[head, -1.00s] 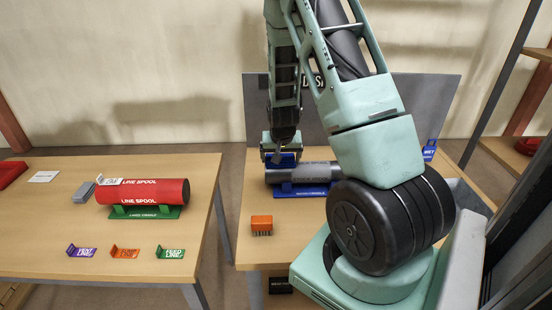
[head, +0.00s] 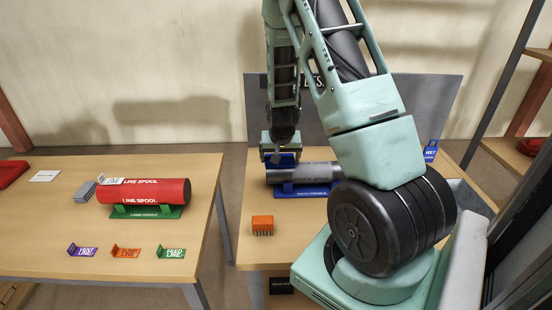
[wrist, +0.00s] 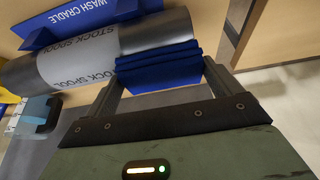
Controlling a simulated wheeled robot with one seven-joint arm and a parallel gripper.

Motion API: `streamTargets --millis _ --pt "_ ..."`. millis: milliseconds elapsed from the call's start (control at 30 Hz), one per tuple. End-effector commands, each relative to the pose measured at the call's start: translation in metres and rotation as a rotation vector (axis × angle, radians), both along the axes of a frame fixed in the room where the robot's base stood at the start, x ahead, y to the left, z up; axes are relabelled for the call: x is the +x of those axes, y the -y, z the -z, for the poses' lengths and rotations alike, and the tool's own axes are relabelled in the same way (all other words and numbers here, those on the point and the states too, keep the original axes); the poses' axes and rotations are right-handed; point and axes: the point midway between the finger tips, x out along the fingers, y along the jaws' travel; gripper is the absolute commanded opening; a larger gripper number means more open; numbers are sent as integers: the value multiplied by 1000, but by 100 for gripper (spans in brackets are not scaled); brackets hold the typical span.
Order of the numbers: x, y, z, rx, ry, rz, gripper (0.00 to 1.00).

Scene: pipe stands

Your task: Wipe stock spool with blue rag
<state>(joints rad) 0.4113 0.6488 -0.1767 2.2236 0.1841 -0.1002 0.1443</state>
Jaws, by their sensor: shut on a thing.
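The stock spool (head: 312,172) is a grey cylinder with a pale label band, lying in the blue wash cradle (head: 318,191) on the right table. It also shows in the wrist view (wrist: 75,72), with the wash cradle (wrist: 85,18) behind it. My gripper (head: 281,155) is at the spool's left end in the head view. In the wrist view my gripper (wrist: 160,72) is shut on the folded blue rag (wrist: 158,66). The rag lies against the spool's end portion, beside the label. Their exact contact is hidden. My arm hides the spool's right end in the head view.
An orange brush (head: 262,225) stands at the right table's front left. A grey panel (head: 400,105) rises behind the spool. A gap separates the left table (head: 60,230), which holds the red line spool (head: 150,191) in a green cradle, a grey block (head: 82,191) and small coloured signs.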

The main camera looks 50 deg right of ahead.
Motion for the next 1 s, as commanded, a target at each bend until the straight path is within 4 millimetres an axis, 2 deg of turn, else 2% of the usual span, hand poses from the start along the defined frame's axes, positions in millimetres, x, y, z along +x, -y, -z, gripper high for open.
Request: streamTargets --millis 100,267,700,1000 --pt "-7 5 3 2 -2 4 55" --pt "-6 3 2 3 -4 2 55" --pt "13 -15 1 4 -5 -1 55" --pt "3 -4 1 3 -3 4 55"
